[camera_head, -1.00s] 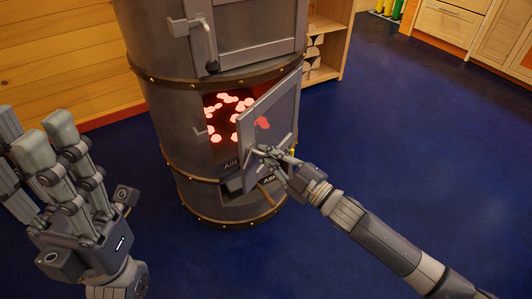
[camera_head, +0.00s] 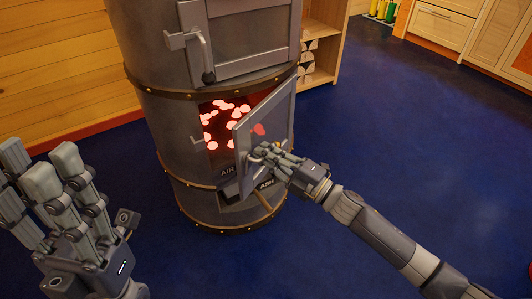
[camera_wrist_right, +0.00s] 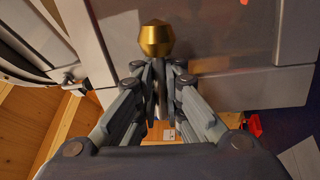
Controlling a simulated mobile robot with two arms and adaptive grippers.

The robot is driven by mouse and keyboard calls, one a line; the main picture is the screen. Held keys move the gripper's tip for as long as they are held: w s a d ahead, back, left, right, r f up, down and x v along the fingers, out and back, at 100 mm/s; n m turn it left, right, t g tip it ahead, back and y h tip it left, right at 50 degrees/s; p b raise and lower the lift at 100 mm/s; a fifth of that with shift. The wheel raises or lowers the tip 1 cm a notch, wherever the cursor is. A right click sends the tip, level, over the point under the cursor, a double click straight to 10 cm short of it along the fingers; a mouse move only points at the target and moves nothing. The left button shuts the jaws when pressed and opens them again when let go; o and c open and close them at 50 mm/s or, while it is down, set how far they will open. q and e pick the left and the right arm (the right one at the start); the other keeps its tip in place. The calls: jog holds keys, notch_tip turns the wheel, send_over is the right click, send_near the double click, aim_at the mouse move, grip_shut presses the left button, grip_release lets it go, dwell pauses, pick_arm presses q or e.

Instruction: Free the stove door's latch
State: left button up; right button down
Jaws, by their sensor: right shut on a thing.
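The stove (camera_head: 155,120) has a lower door (camera_head: 277,112) standing ajar, swung out toward the right, with glowing red coals (camera_head: 215,120) behind it. My right gripper (camera_head: 262,153) is at the outer face of this door, near its free edge, and is shut on the latch handle, which its fingers mostly hide. In the right wrist view a gold knob (camera_wrist_right: 157,38) sticks out just beyond the closed fingers (camera_wrist_right: 160,80). My left gripper (camera_head: 40,165) is open and empty at the left, apart from the stove.
The stove's upper door (camera_head: 250,45) is shut, with its own handle (camera_head: 205,60). An ash drawer (camera_head: 262,187) sits below the lower door. A wooden shelf (camera_head: 320,45) stands behind.

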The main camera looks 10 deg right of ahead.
jog(key=shift+s+a+f, duration=0.15)
jog(key=shift+f, duration=0.05)
jog(key=c, duration=2)
grip_release()
jog(key=shift+r, duration=0.1)
